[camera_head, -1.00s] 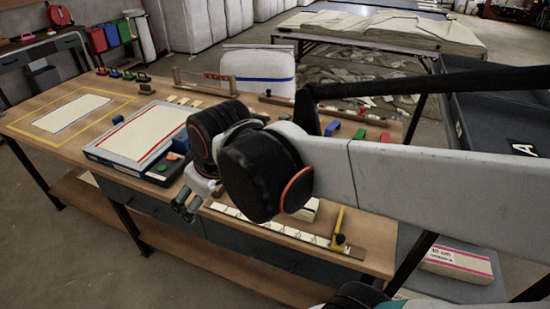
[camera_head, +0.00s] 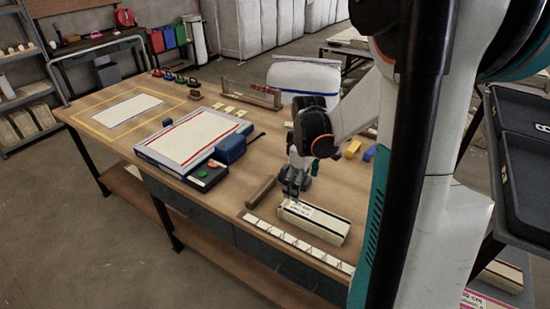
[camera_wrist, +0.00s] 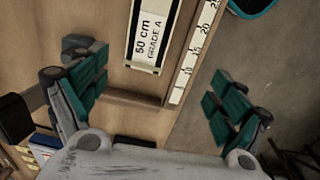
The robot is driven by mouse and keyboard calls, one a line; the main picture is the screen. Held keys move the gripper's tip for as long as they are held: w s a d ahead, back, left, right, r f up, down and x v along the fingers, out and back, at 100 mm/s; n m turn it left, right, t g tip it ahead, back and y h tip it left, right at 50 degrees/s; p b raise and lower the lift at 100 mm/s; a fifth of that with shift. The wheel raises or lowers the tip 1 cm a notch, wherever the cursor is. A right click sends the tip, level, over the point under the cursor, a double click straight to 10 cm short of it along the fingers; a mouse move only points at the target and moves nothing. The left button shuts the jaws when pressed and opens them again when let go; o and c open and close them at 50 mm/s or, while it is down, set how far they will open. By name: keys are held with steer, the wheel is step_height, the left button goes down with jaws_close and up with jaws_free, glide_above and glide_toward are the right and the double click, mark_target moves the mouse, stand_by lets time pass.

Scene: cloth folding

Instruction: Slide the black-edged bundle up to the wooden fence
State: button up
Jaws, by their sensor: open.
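The cream bundle with black edges (camera_head: 313,222) lies flat on the table beside the ruler strip. Its end with the "50 cm GRADE A" label also shows in the wrist view (camera_wrist: 150,40). The wooden fence (camera_head: 261,191) is a brown bar left of the bundle, square to the ruler. In the wrist view the fence (camera_wrist: 135,99) lies below the bundle's end, with a strip of bare table between them. My gripper (camera_head: 293,194) is open and empty near the bundle's fence-side end. In the wrist view its fingers (camera_wrist: 155,92) are spread wide; its height above the table is unclear.
The ruler strip (camera_head: 297,243) runs along the table's front edge. A blue block (camera_head: 231,149) and a dark box with green and red buttons (camera_head: 207,175) stand left of the fence, by a framed white board (camera_head: 195,139). Yellow and blue blocks (camera_head: 352,148) lie behind the bundle.

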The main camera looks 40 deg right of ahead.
mark_target(309, 213)
steer(key=shift+g, duration=0.3)
steer(key=d, duration=0.1)
steer(key=s+d+f, duration=0.1)
steer(key=d, duration=0.1)
steer(key=shift+s+d+f, duration=0.2)
steer(key=shift+d+f, duration=0.1)
steer(key=shift+f, duration=0.1)
step_height(309, 213, down, 14)
steer(key=b, duration=0.5)
steer(key=shift+r, duration=0.1)
steer(key=c, duration=1.3)
